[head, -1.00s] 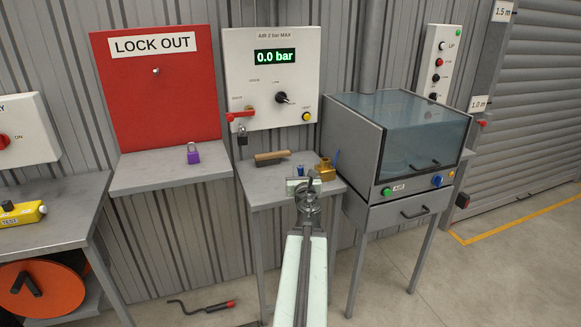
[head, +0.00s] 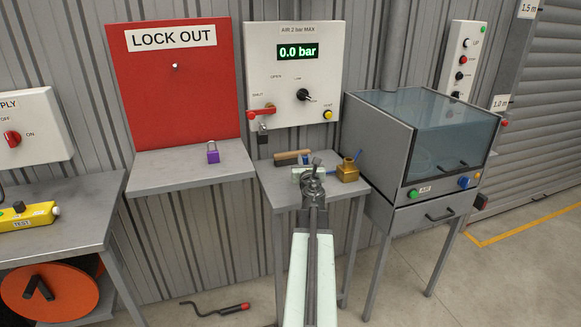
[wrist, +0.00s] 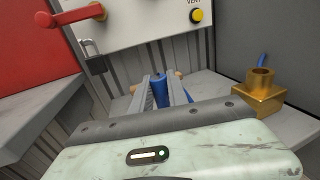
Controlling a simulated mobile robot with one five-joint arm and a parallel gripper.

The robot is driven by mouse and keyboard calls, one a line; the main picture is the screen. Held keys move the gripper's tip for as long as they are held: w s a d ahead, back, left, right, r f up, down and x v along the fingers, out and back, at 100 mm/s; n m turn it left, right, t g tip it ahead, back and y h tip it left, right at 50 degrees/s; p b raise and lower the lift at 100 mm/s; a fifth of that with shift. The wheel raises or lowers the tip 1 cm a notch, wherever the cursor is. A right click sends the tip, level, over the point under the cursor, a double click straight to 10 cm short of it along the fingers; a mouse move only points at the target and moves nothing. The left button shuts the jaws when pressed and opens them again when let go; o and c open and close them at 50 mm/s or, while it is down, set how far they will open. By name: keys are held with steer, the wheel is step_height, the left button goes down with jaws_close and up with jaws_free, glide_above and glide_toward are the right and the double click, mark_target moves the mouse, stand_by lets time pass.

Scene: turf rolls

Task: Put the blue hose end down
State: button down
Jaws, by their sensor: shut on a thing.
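My gripper (head: 313,168) is over the small grey shelf below the air panel. In the wrist view its two grey fingers (wrist: 161,84) are shut on the blue hose end (wrist: 161,92), which shows as a blue cylinder between them. In the head view the gripper mostly hides the hose end. I cannot tell whether the hose end touches the shelf (wrist: 207,90). A brass block (head: 347,171) with a round socket stands on the shelf to the right of my gripper; it also shows in the wrist view (wrist: 258,98).
A wooden-handled tool (head: 288,158) lies behind my gripper, close to the fingers. The air panel (head: 294,90) reads 0.0 bar, with a red lever (head: 262,112) and a padlock (head: 262,134). A grey cabinet (head: 420,150) stands close on the right.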

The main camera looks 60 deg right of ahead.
steer(key=shift+w+r, duration=0.1)
steer(key=f+b, duration=0.4)
steer(key=shift+w+d, duration=0.3)
steer(key=shift+d, duration=0.05)
steer(key=shift+w+a+r, duration=0.15)
steer(key=shift+w+a, duration=0.05)
steer(key=shift+w, duration=0.2)
steer(key=c, duration=1.3)
jaws_free()
